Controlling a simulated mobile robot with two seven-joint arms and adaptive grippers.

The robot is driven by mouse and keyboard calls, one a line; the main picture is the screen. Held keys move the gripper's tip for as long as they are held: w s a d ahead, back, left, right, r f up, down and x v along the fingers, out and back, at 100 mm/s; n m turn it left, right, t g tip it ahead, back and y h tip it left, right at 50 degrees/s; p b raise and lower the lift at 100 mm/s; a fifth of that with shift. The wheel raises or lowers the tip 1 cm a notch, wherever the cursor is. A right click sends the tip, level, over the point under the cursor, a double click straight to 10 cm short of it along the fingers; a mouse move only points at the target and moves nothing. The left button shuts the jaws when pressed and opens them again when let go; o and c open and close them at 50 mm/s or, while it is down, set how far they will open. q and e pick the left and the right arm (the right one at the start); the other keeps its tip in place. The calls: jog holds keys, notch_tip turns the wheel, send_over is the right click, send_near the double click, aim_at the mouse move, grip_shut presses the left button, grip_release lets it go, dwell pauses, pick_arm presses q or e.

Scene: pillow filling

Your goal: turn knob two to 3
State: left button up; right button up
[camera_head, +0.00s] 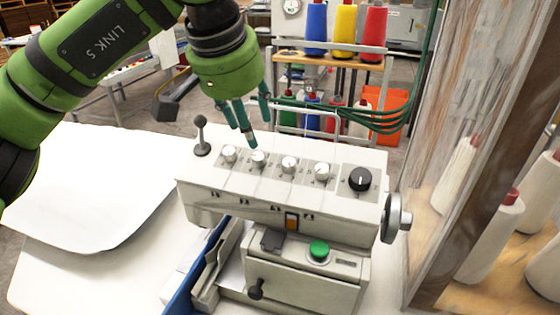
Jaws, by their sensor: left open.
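The white machine (215,196) stands on the white table. A row of small silver-white knobs runs along its top: the first knob (230,153), the second knob (259,158), the third knob (289,164) and another small knob (322,171) to its right. A larger black knob (360,179) ends the row. My left gripper (250,122) points down from the upper left, its teal fingers apart, with nothing between them. One fingertip is just above the second knob in the picture; I cannot tell whether it touches. The dial numbers are too small to read. My right gripper is not in view.
A grey ball-topped lever (201,136) stands at the machine's left end. A handwheel (396,218) sticks out at its right. A green button (319,250) is on the lower front. A wooden frame (455,150) with white cones stands at the right.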

aim_at(257, 156)
pick_arm(q)
notch_tip(257, 156, down, 3)
jog(key=shift+r+p, duration=0.1)
jog(key=shift+p, duration=0.3)
jog(key=p+x, duration=0.1)
jog(key=x, duration=0.2)
jog(key=shift+w+f, duration=0.25)
jog(key=shift+w+d+f, duration=0.1)
jog(key=shift+d+f, duration=0.1)
jog(key=shift+f, duration=0.25)
grip_shut()
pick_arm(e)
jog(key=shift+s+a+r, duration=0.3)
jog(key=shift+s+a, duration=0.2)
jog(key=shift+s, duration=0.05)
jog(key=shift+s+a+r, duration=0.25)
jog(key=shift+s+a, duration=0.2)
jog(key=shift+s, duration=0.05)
